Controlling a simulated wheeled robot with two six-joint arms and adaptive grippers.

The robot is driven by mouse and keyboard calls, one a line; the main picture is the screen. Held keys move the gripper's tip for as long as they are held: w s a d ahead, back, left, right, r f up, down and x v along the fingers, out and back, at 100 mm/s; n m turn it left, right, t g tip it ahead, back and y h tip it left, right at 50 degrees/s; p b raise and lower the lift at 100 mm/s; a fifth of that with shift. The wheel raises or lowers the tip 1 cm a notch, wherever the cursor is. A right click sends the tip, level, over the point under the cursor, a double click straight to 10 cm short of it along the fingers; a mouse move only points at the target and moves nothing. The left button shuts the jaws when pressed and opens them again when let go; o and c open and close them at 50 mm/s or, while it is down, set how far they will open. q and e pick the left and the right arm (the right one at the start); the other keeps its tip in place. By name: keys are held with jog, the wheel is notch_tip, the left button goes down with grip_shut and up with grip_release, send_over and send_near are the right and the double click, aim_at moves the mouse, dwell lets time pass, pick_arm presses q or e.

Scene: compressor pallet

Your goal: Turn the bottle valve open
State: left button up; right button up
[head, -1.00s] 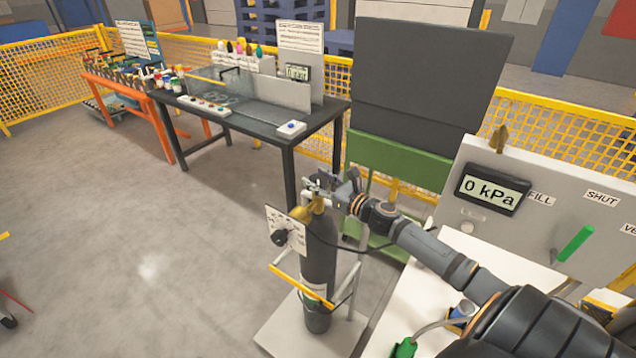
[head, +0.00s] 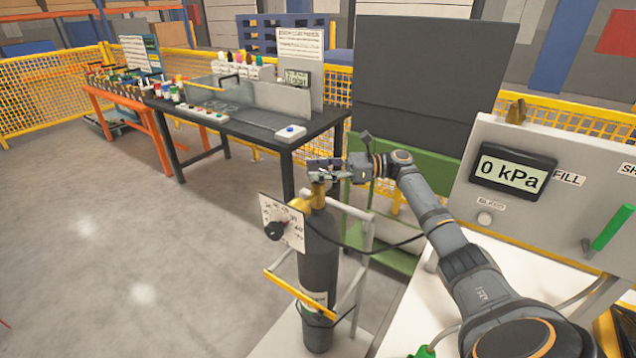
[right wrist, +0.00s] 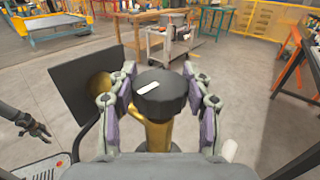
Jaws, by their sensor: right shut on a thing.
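The dark grey gas bottle (head: 318,262) stands upright on a trolley, with a brass valve (head: 318,196) on top. In the right wrist view, the valve's black knob (right wrist: 160,93) bears a white mark and sits above the brass body (right wrist: 158,134). My right gripper (head: 322,172) is at the top of the bottle. Its fingers (right wrist: 160,100) are on both sides of the knob, shut on it. A regulator plate (head: 283,221) with a dial scale and black knob is beside the valve. My left gripper (right wrist: 38,132) shows open and empty at the right wrist view's left edge.
A grey panel with a 0 kPa display (head: 512,172) and a green handle (head: 612,228) stands at the right. The trolley's yellow bar (head: 298,294) crosses the bottle's front. A dark table (head: 245,133) is behind. Open floor lies left.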

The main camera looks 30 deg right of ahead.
aim_at(318, 168)
jog(key=shift+n+g+y+b, duration=0.8)
jog(key=shift+n+g+b, duration=0.6)
jog(key=shift+g, duration=0.5)
jog(key=o, duration=1.2)
jog(key=shift+r, duration=0.4)
notch_tip(318, 168, up, 9)
jog(key=shift+r, duration=0.1)
